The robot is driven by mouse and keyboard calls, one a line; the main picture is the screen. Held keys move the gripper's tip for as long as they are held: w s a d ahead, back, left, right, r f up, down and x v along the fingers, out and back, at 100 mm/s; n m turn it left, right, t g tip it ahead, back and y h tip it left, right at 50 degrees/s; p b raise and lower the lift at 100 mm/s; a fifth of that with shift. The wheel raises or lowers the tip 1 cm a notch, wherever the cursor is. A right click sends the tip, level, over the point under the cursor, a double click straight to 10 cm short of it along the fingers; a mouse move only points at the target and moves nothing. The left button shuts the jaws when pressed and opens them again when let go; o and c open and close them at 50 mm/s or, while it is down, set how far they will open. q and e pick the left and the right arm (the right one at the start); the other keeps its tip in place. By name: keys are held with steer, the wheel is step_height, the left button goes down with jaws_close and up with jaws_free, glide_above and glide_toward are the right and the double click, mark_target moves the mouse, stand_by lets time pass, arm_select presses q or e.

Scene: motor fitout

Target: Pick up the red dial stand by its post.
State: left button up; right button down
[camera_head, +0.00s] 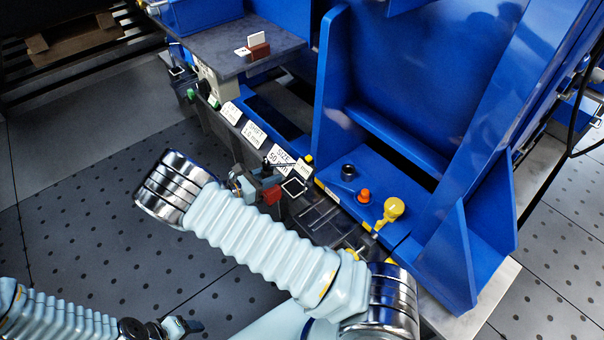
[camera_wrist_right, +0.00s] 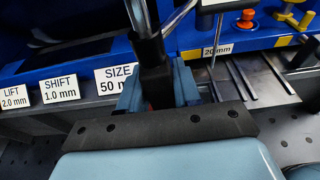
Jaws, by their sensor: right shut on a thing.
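The red dial stand (camera_head: 271,194) shows in the head view as a small red block at the bench's front edge, partly hidden by my right gripper (camera_head: 258,184). In the right wrist view, the jaws of this gripper (camera_wrist_right: 158,88) are shut on its dark upright post (camera_wrist_right: 150,55). A thin metal rod slants up from the post's top. A little red shows low between the fingers; the rest of the base is hidden. I cannot tell whether the base touches the bench. My left gripper (camera_head: 182,326) is at the bottom left, far from the stand; its jaws are unclear.
A blue fixture (camera_head: 400,180) rises at the right, with an orange knob (camera_head: 364,196), a yellow knob (camera_head: 393,207) and a dark cylinder (camera_head: 348,171) on its ledge. White labels (camera_head: 256,135) line the bench front.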

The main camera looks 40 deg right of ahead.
mark_target(263, 172)
steer(key=shift+s+a+r+p, duration=0.1)
steer(key=shift+a+r+p, duration=0.75)
steer(key=shift+a+r, duration=0.65)
